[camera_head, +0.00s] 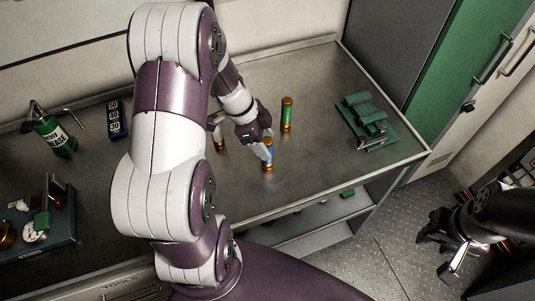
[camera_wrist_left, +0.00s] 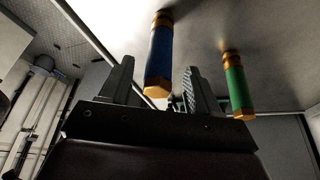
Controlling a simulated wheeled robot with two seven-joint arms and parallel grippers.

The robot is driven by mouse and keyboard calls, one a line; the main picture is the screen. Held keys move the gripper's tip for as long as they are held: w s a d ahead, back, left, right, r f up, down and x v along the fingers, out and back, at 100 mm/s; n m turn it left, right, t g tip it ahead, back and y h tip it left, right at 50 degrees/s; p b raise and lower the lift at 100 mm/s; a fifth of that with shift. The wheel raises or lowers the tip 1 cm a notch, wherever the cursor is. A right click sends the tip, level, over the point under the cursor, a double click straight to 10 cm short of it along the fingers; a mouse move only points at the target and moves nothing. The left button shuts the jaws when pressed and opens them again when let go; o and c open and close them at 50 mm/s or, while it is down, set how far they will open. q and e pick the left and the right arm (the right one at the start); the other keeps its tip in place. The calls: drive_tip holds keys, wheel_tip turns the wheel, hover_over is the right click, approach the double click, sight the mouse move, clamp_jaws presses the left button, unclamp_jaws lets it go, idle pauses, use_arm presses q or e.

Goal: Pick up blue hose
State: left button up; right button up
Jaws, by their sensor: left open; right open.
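The blue hose (camera_head: 268,152) is a short cylinder with brass-coloured ends, standing upright on the metal workbench. My left gripper (camera_head: 262,150) is at it, jaws open. In the left wrist view the blue hose (camera_wrist_left: 160,55) shows in the gap between the two open fingers (camera_wrist_left: 157,82), with no clear contact; how deep it sits between them I cannot tell. My right gripper (camera_head: 448,250) is open and empty, low at the right, off the bench and above the floor.
A green hose (camera_head: 287,114) stands upright just behind the blue one; it also shows in the left wrist view (camera_wrist_left: 236,85). A pale cylinder (camera_head: 219,136) stands left of my gripper. The bench front is clear.

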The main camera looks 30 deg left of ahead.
use_arm(q)
drive_tip(key=x, duration=0.4)
drive_tip(key=shift+s+f+p, duration=0.1)
drive_tip(key=shift+f+p, duration=0.05)
drive_tip(key=shift+p, duration=0.15)
clamp_jaws()
